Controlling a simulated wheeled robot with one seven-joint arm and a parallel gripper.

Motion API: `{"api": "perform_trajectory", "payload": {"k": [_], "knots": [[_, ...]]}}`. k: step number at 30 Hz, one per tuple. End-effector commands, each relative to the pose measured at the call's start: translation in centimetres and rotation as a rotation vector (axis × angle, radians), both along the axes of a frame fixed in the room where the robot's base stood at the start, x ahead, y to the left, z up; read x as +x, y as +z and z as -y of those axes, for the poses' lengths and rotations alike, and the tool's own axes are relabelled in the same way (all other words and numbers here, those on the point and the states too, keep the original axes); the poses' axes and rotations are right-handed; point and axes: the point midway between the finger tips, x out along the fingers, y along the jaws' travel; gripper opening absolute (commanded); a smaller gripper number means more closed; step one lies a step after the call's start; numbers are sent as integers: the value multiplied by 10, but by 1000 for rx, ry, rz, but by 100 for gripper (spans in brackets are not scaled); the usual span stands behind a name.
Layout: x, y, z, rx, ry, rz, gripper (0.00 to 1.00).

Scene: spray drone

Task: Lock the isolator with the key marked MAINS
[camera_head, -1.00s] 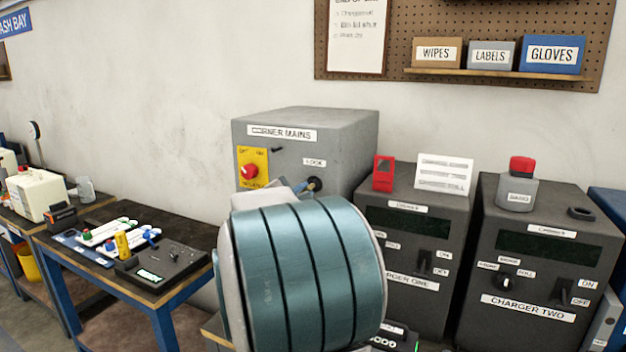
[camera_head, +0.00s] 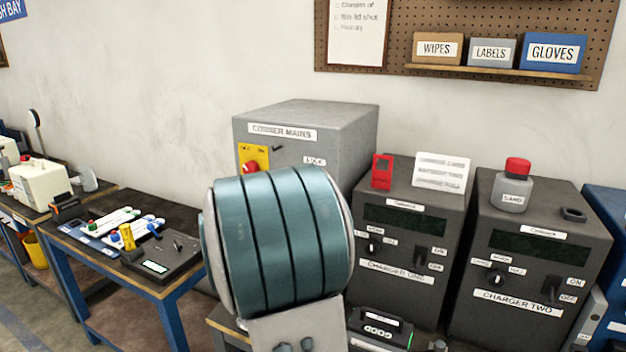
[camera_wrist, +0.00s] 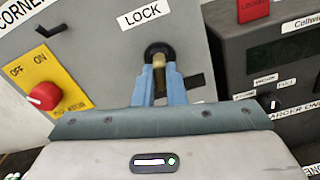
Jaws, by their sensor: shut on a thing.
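The grey CORNER MAINS isolator box (camera_head: 310,118) stands against the wall. Its red switch knob (camera_wrist: 44,97) sits on a yellow OFF/ON plate (camera_wrist: 70,84). The black round lock (camera_wrist: 158,52) is below the LOCK label in the wrist view. My gripper (camera_wrist: 159,84) has its blue fingers shut on a brass-coloured key (camera_wrist: 159,63), right in front of the lock. The key's far end meets the dark lock opening; how deep it sits is unclear. Its marking is not visible. In the head view my arm hides the lock and fingers.
Charger one (camera_head: 419,215) stands close on the right, with a red block (camera_head: 382,171) and a white card (camera_head: 441,171) on top. Charger two (camera_head: 545,235) is beyond. A dark bench (camera_head: 115,270) with tools is at the left.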

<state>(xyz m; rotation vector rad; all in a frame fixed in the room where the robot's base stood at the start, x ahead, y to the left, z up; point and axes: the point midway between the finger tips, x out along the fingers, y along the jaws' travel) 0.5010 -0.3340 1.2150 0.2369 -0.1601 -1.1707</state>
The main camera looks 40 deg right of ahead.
Motion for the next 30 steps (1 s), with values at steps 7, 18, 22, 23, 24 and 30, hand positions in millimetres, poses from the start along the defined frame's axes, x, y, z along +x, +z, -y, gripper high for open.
{"api": "perform_trajectory", "payload": {"k": [7,18,22,23,24,30], "knots": [[0,-1,0,1,1,-3,0],[0,1,0,-62,1,-160,0],[0,-2,0,-76,1,-191,28],[0,-2,0,-76,1,-190,36],[0,-2,0,-76,1,-190,36],[0,-1,0,-76,0,-187,36]]}}
